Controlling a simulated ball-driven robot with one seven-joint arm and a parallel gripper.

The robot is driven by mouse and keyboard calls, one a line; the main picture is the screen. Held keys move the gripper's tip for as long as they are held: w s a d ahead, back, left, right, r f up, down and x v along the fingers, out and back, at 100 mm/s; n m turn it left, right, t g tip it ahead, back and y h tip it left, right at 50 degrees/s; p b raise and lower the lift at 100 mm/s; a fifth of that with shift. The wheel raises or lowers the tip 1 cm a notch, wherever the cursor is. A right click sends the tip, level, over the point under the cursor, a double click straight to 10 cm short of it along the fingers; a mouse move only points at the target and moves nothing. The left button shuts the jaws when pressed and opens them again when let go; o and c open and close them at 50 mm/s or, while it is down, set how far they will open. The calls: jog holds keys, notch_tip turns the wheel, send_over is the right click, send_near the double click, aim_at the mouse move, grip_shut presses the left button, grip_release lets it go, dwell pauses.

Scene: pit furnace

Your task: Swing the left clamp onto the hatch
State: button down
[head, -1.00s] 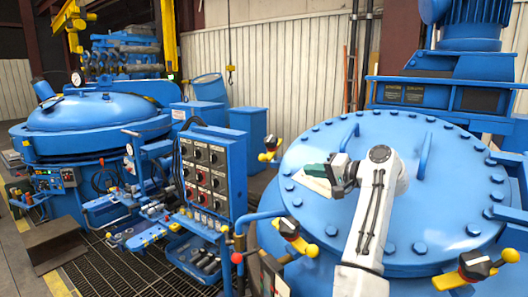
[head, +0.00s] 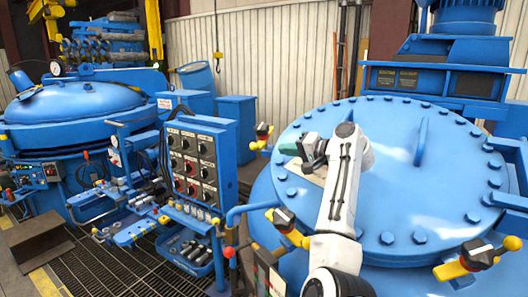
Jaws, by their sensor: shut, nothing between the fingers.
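The hatch (head: 400,170) is a large round blue lid with bolts around its rim. A clamp with a yellow arm and black-and-silver head (head: 287,228) sits at its front left edge. Another clamp (head: 262,136) with yellow ends stands at the back left, just outside the rim. A third clamp (head: 477,258) is at the front right. My white arm reaches over the hatch's left part. My gripper (head: 290,155) is above the lid's left side, between the two left clamps and apart from both. It is shut and empty; the wrist partly hides its fingers.
A control panel (head: 195,160) and blue pipework (head: 236,215) stand close to the hatch's left. Upright handles (head: 421,140) rise from the lid. Blue machinery (head: 440,75) stands behind it. Another furnace (head: 75,105) is at far left. The lid's right part is clear.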

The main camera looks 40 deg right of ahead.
jog(key=b+x, duration=0.2)
jog(key=x, duration=0.7)
jog(key=shift+a+b, duration=0.1)
jog(key=shift+b, duration=0.25)
